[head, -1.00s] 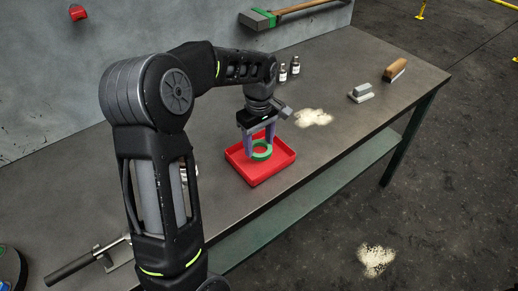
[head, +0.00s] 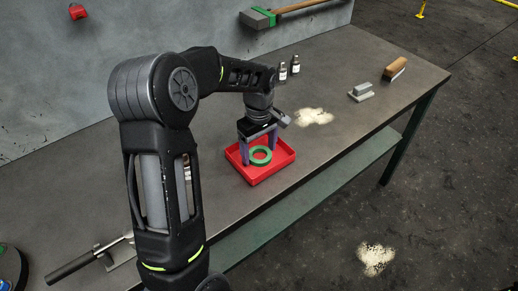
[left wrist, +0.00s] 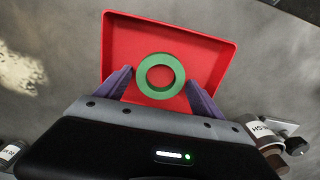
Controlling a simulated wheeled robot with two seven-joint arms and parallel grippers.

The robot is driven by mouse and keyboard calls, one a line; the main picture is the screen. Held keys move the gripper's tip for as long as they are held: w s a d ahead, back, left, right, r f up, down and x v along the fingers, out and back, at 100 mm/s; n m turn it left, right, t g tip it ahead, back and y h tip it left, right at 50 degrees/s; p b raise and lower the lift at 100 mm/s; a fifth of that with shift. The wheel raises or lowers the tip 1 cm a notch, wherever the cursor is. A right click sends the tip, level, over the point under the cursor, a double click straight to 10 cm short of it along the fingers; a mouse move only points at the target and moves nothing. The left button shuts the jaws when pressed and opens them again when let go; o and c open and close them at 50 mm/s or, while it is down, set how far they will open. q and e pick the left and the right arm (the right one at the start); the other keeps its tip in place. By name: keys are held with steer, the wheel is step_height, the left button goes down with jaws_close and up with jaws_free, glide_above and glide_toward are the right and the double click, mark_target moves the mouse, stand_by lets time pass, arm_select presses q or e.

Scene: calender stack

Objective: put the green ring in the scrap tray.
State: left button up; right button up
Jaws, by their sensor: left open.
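The green ring (head: 260,155) lies flat inside the red scrap tray (head: 270,174) on the bench. In the left wrist view, the ring (left wrist: 161,76) rests on the floor of the tray (left wrist: 215,55), near its middle. My left gripper (head: 260,152) is open above the tray. Its two purple fingers stand apart on either side of the ring, with gaps between them and the ring; the fingers (left wrist: 161,85) also show in the left wrist view. My right gripper is not in view.
Two small bottles (head: 289,68) stand behind the tray. A pale powder patch (head: 313,117) lies to its right. A grey block (head: 361,92) and a wooden-handled brush (head: 395,69) sit farther right. A long-handled tool (head: 85,262) lies at the front left.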

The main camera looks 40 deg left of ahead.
arm_select(q)
steer(key=shift+r, duration=0.15)
step_height(320, 180, up, 12)
steer(key=shift+b, duration=0.3)
stand_by(1.0)
